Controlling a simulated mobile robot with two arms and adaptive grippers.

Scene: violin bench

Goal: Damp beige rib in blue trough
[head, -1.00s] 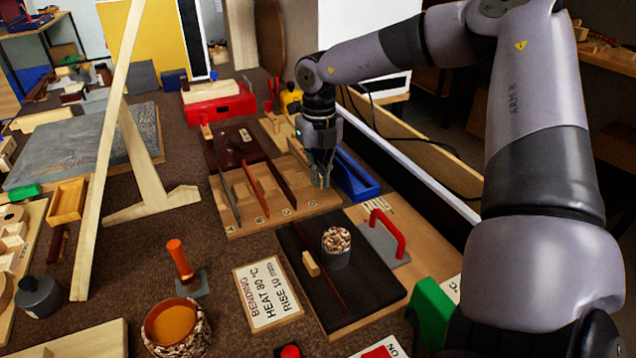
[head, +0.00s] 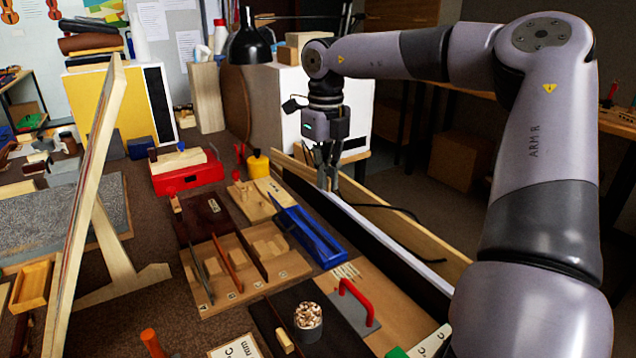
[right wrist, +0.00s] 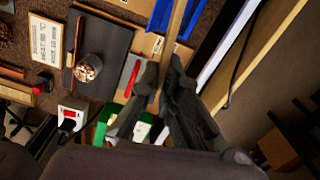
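The beige rib (right wrist: 176,32) shows in the right wrist view as a thin pale strip between the fingers of my right gripper (right wrist: 165,95), running up past the blue trough. In the head view my right gripper (head: 328,177) is raised above and behind the blue trough (head: 310,238), and the rib is hard to make out there. The trough lies on the bench, partly visible in the right wrist view (right wrist: 166,14). The wooden rib rack (head: 285,273) holds a grey, an orange-brown and a dark brown rib at its left. My left gripper is out of view.
A red-handled block (head: 357,305) and a cup of pellets (head: 308,320) stand nearer than the trough. A long white-edged rail (head: 385,238) runs along the bench's right side. A tall wooden frame (head: 85,195) stands at left; a yellow bottle (head: 258,165) is behind the trough.

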